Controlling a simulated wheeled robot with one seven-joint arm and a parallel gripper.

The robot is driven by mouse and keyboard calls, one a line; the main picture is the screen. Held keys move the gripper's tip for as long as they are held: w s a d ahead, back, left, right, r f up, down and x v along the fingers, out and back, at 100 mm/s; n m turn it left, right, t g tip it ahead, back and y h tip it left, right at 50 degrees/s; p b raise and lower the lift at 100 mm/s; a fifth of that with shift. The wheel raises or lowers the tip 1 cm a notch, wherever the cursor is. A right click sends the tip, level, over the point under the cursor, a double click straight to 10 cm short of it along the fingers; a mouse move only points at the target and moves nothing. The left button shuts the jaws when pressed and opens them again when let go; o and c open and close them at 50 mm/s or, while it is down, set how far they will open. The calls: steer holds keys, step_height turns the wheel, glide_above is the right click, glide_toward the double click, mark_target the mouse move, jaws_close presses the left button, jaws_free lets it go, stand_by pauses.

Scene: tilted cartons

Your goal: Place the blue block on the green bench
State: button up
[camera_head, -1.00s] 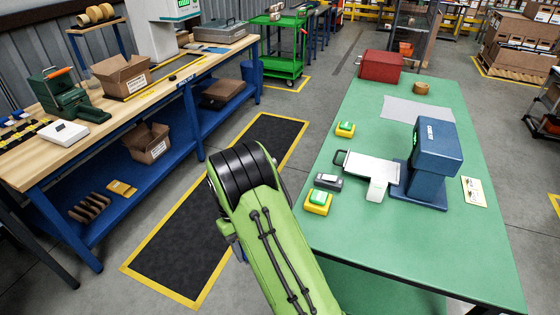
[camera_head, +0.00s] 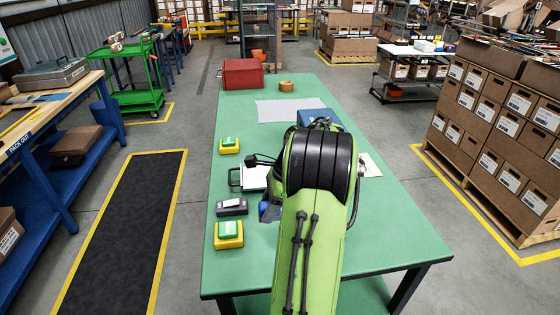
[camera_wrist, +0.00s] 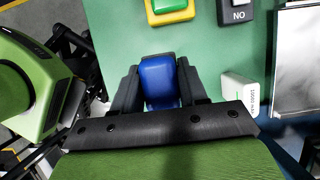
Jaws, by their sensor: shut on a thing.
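The blue block (camera_wrist: 160,82) is held between the two dark fingers of my gripper (camera_wrist: 159,72), which is shut on it. In the wrist view the green bench (camera_wrist: 115,35) lies behind the block. I cannot tell whether the block touches the bench top or is held above it. In the head view my arm reaches over the green bench (camera_head: 235,270) and hides most of the gripper. A small blue patch (camera_head: 268,212) shows left of the arm; I cannot tell if it is the block.
Two yellow boxes with green buttons (camera_head: 228,234) (camera_head: 229,145) and a grey box (camera_head: 232,207) stand along the bench's left side. A red case (camera_head: 242,73) and tape roll (camera_head: 286,86) are at the far end. The front left is clear.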

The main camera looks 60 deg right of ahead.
mark_target(265, 241)
step_height(265, 241, down, 10)
steer(key=b, duration=0.5)
steer(key=shift+f+b, duration=0.15)
steer(key=shift+b, duration=0.2)
steer(key=o, duration=1.2)
steer(key=shift+c, duration=0.2)
